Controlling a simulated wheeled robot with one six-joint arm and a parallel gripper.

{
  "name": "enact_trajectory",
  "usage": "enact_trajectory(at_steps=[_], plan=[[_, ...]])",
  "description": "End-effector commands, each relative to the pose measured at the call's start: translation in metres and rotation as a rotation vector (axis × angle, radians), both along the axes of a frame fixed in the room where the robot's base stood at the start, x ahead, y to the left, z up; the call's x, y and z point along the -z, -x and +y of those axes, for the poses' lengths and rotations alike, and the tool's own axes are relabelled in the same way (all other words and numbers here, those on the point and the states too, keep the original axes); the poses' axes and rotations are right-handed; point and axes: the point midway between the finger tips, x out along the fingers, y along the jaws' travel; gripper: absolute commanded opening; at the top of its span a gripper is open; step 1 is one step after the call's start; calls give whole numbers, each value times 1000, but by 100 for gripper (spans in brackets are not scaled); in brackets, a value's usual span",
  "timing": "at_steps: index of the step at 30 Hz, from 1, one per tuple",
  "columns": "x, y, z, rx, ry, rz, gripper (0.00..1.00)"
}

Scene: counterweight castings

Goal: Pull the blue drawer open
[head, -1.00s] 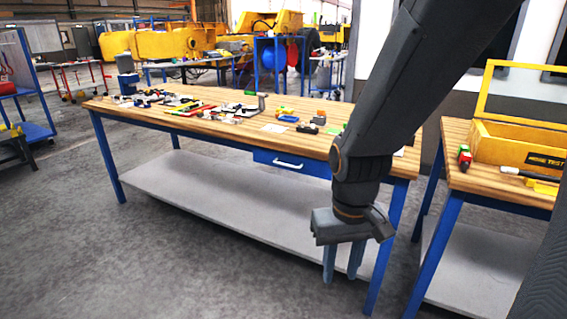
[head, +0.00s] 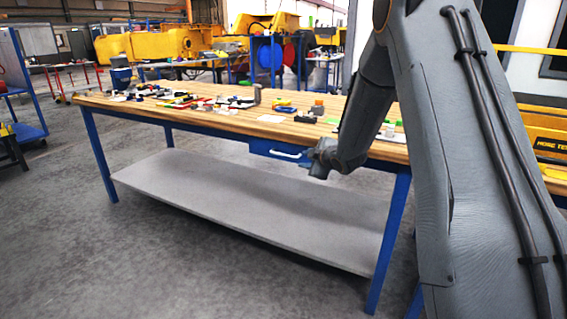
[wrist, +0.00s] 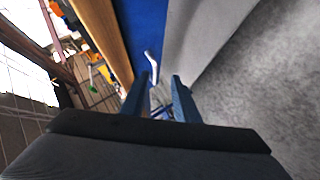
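The blue drawer (head: 262,146) hangs under the wooden tabletop and looks shut in the head view. Its pale bar handle (head: 285,154) is on its front. My gripper (head: 309,160) is just right of the handle in the head view, where its fingers are hard to make out. In the wrist view my gripper (wrist: 160,78) has its two fingers apart, with nothing gripped. The handle (wrist: 152,66) shows ahead, in the gap between the fingertips, against the blue drawer front (wrist: 147,25). I cannot tell whether the fingertips reach past the handle.
The wooden workbench (head: 215,121) carries several small tools and parts. Its grey lower shelf (head: 230,200) lies below the drawer. Its blue front leg (head: 391,240) stands to the right. A yellow box (head: 545,130) is at the far right, partly behind my arm. The floor in front is clear.

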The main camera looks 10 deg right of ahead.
Motion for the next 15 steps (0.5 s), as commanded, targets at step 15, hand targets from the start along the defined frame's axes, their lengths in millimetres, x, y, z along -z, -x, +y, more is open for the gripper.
enact_trajectory(at_steps=[15], plan=[[32,-64,17,-401,187,-458,28]])
